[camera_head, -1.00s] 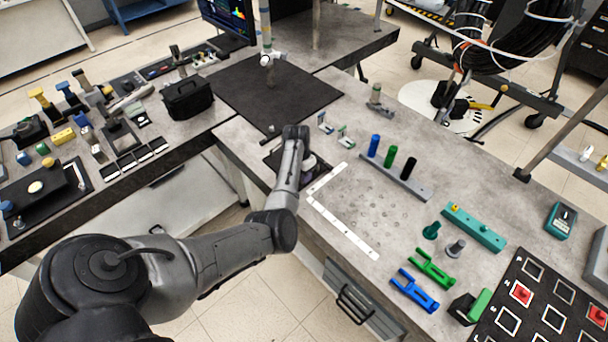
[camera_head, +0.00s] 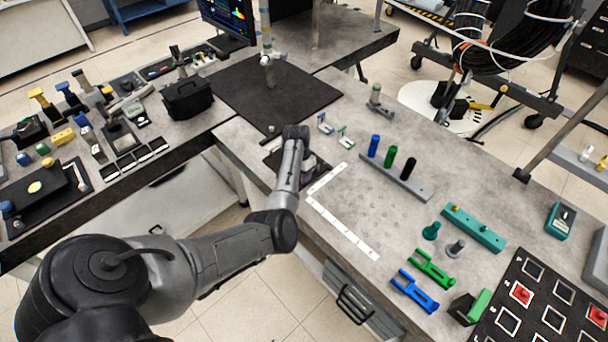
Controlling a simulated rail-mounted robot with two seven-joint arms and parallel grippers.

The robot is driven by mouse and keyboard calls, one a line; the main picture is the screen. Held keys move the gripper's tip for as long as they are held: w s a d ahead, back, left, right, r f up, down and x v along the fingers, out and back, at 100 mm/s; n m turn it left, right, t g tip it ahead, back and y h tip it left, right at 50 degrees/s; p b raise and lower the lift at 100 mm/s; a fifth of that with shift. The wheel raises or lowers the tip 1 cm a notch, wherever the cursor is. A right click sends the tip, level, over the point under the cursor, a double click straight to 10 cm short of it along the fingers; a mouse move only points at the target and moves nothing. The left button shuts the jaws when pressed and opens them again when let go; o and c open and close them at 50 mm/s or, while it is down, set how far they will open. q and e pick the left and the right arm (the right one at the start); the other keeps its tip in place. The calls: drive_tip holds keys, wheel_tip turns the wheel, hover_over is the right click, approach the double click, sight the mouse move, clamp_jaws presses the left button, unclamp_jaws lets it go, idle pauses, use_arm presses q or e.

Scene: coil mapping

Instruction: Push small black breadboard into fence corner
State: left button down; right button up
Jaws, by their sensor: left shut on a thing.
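The small black breadboard (camera_head: 271,158) lies flat near the left edge of the grey table, largely hidden behind my left arm. The fence corner is a white L-shaped strip (camera_head: 342,232) just to the right of it, with its bend at the left and its short leg reaching up to the right. My left gripper (camera_head: 307,168) is low over the breadboard, beside the upper end of the fence. It appears shut on the breadboard, but its fingertips and the contact are largely hidden by the wrist. My right gripper is not in view.
A grey holder (camera_head: 396,179) with blue, green and black cylinders stands right of the fence. A large black mat (camera_head: 300,95) lies further back. The table inside the fence (camera_head: 375,210) is clear.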

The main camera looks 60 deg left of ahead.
use_arm(q)
drive_tip(key=shift+f, duration=0.1)
idle(0.3)
drive_tip(key=shift+s+a, duration=0.1)
drive_tip(key=shift+a, duration=0.2)
drive_tip(key=shift+s+a+f+b, duration=0.1)
drive_tip(key=shift+s+a+b, duration=0.05)
drive_tip(key=shift+a, duration=0.5)
drive_tip(key=shift+s+a+b, duration=0.1)
drive_tip(key=shift+a+b, duration=0.05)
drive_tip(key=shift+a, duration=0.5)
drive_tip(key=shift+s+a+b, duration=0.15)
drive_tip(key=shift+a+b, duration=0.05)
drive_tip(key=shift+a, duration=0.55)
drive_tip(key=shift+s+a+b, duration=0.15)
drive_tip(key=shift+a+b, duration=0.05)
drive_tip(key=shift+a, duration=0.5)
drive_tip(key=shift+a+f+p, duration=0.1)
drive_tip(key=shift+f+p, duration=0.1)
drive_tip(key=shift+p, duration=0.25)
